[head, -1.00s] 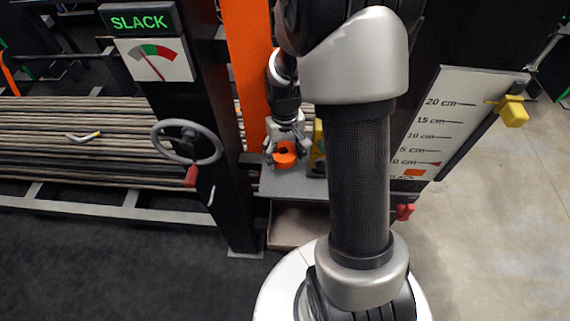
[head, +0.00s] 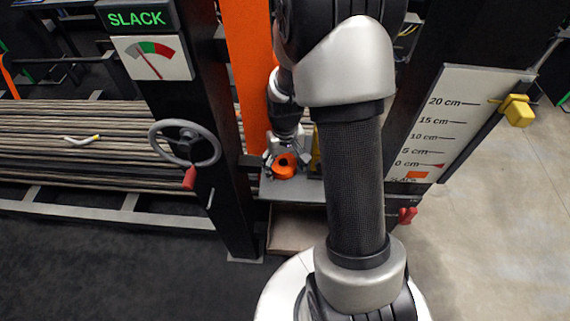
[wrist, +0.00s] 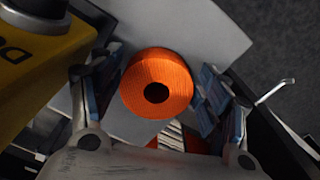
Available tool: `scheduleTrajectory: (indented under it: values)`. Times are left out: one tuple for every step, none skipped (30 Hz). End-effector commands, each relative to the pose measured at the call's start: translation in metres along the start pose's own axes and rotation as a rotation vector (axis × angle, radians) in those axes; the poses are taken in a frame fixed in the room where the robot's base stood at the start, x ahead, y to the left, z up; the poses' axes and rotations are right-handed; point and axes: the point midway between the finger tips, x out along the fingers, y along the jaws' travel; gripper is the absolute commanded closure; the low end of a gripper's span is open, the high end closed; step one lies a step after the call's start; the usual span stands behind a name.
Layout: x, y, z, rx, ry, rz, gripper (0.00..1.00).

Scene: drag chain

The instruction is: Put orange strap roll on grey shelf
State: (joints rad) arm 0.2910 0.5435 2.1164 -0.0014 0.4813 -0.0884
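The orange strap roll (head: 285,166) is at the grey shelf (head: 308,190), beside the orange upright's foot. In the wrist view the roll (wrist: 175,65) shows its round face with a dark centre hole, over the pale shelf surface (wrist: 215,35). My gripper (head: 286,160) is around the roll, one finger on each side. In the wrist view my gripper (wrist: 160,90) has its fingers spread, with what looks like a narrow gap beside the roll. Whether the roll rests fully on the shelf is hard to tell.
A yellow and black object (wrist: 35,45) stands close on the left in the wrist view. In the head view its yellow edge (head: 316,150) is mostly hidden behind my arm. A handwheel (head: 185,144) is on the dark post at left. A measuring board (head: 440,125) is at right.

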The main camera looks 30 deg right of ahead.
Motion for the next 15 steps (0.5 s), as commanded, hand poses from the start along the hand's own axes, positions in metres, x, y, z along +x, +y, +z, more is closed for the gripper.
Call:
scheduleTrajectory:
  values:
    - [0.0,0.0,0.0,0.0,0.0,0.0,0.31]
    - [0.0,0.0,0.0,0.0,0.0,0.0,0.31]
    - [0.0,0.0,0.0,0.0,0.0,0.0,0.31]
    - [0.0,0.0,0.0,0.0,0.0,0.0,0.31]
    - [-0.001,0.0,0.0,0.0,0.0,0.0,0.31]
    - [-0.002,0.0,0.0,0.0,0.0,0.0,0.31]
    - [-0.004,0.0,0.0,0.0,0.0,0.0,0.31]
    - [-0.007,0.0,0.0,0.0,0.001,0.0,0.31]
    - [-0.012,0.0,-0.001,0.0,0.003,0.0,0.31]
    - [-0.016,0.0,-0.001,0.0,0.004,0.0,0.31]
    - [-0.022,0.0,-0.001,0.0,0.004,0.0,0.31]
    - [-0.03,0.0,-0.001,0.0,0.004,0.0,0.31]
    - [-0.036,0.0,-0.001,0.0,0.005,0.0,0.31]
    - [-0.044,0.0,-0.001,0.0,0.005,0.0,0.31]
    - [-0.053,0.0,-0.002,0.0,0.006,0.0,0.31]
